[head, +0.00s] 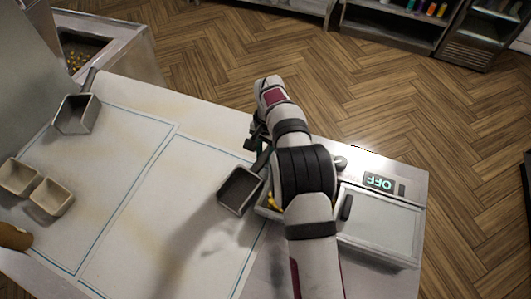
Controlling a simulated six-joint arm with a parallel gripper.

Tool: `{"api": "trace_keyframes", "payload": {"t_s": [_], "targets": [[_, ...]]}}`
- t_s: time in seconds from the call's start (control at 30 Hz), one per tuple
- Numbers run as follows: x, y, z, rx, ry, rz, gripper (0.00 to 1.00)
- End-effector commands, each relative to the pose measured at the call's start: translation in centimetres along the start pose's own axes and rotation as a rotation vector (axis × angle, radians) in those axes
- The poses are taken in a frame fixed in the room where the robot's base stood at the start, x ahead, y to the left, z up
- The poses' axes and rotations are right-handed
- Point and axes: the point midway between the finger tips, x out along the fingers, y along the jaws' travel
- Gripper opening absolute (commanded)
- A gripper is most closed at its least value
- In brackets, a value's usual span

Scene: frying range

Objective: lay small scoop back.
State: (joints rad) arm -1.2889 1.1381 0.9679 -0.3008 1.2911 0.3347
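A grey metal scoop with an open square bowl (240,191), which I take to be the small scoop, hangs off the left side of my arm. Its dark handle rises toward my gripper (259,148), which appears shut on it. The arm's wrist hides much of the fingers and part of the handle. The bowl seems to be above the white counter (150,200), with a dark shadow to its lower left. A similar second scoop (77,113) lies at the left of the counter, its handle pointing up and right.
Two small square cups (51,198) stand at the left, near a brown rounded thing (14,237). A container with yellow pieces (272,201) is partly hidden under my arm. A unit with an "OFF" display (379,182) is at the right. Blue-outlined counter areas are mostly clear.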

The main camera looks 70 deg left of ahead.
Motion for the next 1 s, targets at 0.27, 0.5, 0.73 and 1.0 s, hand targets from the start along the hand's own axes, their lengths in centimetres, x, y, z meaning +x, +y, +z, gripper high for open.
{"api": "trace_keyframes", "payload": {"t_s": [0.27, 0.5, 0.73, 1.0], "targets": [[0.0, 0.1, 0.0, 0.001, 0.000, 0.001, 0.66], [-1.5, 0.1, -0.1, 0.002, 0.002, 0.001, 0.66], [-7.0, 0.0, -0.1, 0.001, 0.005, -0.002, 0.66], [-13.9, -0.1, -0.1, 0.000, 0.004, -0.004, 0.66]]}}
